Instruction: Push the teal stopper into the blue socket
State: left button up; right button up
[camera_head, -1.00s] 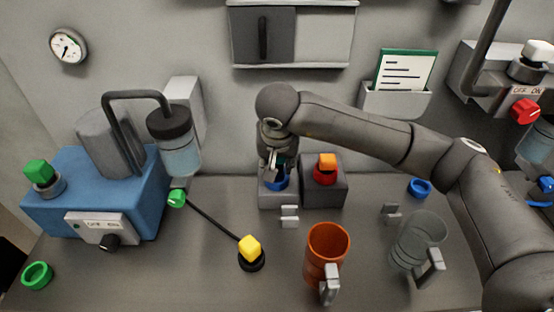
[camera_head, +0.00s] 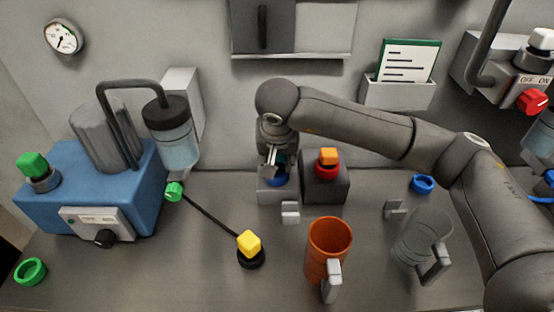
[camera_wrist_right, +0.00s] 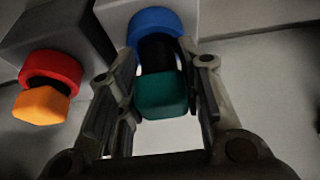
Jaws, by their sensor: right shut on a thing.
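The teal stopper (camera_wrist_right: 162,95) has a teal head and a dark shaft (camera_wrist_right: 157,54). My right gripper (camera_head: 271,158) is shut on it, with one finger on each side of the head in the right wrist view (camera_wrist_right: 157,105). The blue socket (camera_wrist_right: 155,20) is a ring on a grey block, directly beyond the shaft. The shaft's far end overlaps the ring's opening; how deep it sits I cannot tell. In the head view the blue socket (camera_head: 277,181) shows just below the fingers, partly covered. My left gripper is not in view.
A red socket (camera_head: 327,169) with an orange stopper (camera_head: 328,156) stands close on the right, on its own grey block. An orange mug (camera_head: 327,248) and a clear mug (camera_head: 420,240) stand in front. A yellow-topped stopper (camera_head: 249,244) stands left on the table.

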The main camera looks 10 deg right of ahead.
pick_arm(q)
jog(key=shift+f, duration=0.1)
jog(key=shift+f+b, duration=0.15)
jog(key=shift+b, duration=0.15)
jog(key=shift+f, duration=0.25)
dwell(0.7)
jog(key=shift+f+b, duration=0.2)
jog(key=shift+b, duration=0.2)
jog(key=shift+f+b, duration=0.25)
jog(key=shift+b, duration=0.05)
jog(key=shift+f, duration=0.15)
dwell(0.4)
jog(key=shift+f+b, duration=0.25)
jog(key=shift+b, duration=0.15)
dwell(0.3)
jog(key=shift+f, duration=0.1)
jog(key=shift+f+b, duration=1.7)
jog(key=shift+b, duration=0.1)
dwell(2.8)
